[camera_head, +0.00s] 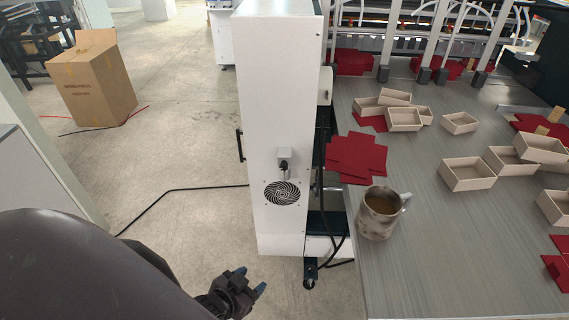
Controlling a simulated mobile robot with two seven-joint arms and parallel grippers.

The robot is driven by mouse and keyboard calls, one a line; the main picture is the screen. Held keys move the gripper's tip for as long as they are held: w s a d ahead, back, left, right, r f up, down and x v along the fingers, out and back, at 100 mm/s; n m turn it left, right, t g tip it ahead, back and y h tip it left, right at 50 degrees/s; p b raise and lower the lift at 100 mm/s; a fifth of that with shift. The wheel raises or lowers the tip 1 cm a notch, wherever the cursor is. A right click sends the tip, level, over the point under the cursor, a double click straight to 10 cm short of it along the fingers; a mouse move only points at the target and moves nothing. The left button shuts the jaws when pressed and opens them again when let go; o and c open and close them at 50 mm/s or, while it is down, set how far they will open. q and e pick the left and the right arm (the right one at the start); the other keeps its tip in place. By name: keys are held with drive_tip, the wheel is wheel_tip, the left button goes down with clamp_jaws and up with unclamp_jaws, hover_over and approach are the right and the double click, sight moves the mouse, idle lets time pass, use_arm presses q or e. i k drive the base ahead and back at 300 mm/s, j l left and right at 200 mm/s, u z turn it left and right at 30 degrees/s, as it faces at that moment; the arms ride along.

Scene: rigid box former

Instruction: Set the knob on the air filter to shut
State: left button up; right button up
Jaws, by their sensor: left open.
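I cannot make out an air filter or its knob in the head view. A tall white machine cabinet (272,90) stands in the middle, with a small grey box (296,156) and a round black vent (282,193) on its near face. A dark plug and cable hang below the grey box. My left gripper (250,280) is at the bottom, low in front of the cabinet and left of its foot. Its blue-tipped fingers are apart, with nothing seen between them, and it appears clear of the cabinet. My right gripper is out of view.
A grey worktable (430,250) on the right holds a metal mug (380,213) near its left edge, a red flat blank (356,157) and several open boxes (466,174). A cardboard box (95,80) stands at the back left.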

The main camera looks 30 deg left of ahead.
sight(283, 165)
drive_tip(key=j+u, duration=1)
drive_tip(key=j, duration=0.15)
